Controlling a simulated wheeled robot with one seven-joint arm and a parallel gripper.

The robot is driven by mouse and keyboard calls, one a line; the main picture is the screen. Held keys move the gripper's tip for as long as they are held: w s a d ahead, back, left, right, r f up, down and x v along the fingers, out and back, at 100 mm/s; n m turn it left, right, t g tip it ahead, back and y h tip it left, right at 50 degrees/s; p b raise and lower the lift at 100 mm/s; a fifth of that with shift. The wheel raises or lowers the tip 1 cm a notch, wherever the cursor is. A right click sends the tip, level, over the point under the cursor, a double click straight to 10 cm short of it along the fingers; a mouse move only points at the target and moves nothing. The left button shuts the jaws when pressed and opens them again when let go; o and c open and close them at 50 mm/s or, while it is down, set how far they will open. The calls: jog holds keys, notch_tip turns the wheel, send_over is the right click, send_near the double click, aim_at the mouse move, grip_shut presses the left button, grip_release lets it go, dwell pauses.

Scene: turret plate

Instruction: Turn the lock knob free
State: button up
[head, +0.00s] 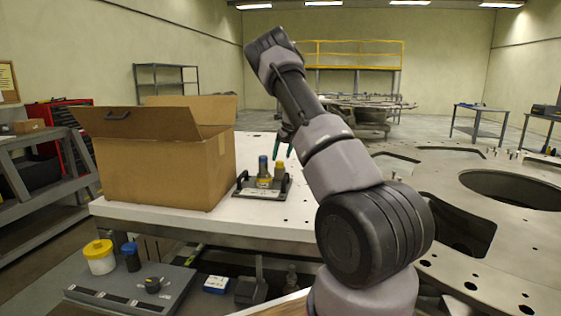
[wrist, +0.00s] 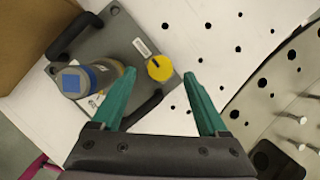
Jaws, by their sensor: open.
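The lock knob looks to be the round yellow knob (wrist: 160,68) with a dark mark on its top, at one edge of a grey plate (wrist: 124,40) with black handles. In the head view the yellow knob (head: 279,169) stands on the plate (head: 248,191) on the white table. Beside it is a cylinder with a blue top (wrist: 76,81), also seen in the head view (head: 263,168). My gripper (wrist: 159,73) is open and empty, its teal fingertips apart. In the head view my gripper (head: 283,148) hangs above the knob. The fingers do not visibly touch it.
An open cardboard box (head: 165,165) stands left of the plate. The white table (head: 240,218) has bare room in front of the plate. A large grey perforated plate (head: 480,225) with a big round hole lies to the right.

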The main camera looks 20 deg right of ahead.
aim_at(281, 162)
jog(key=shift+x, duration=1.6)
grip_shut()
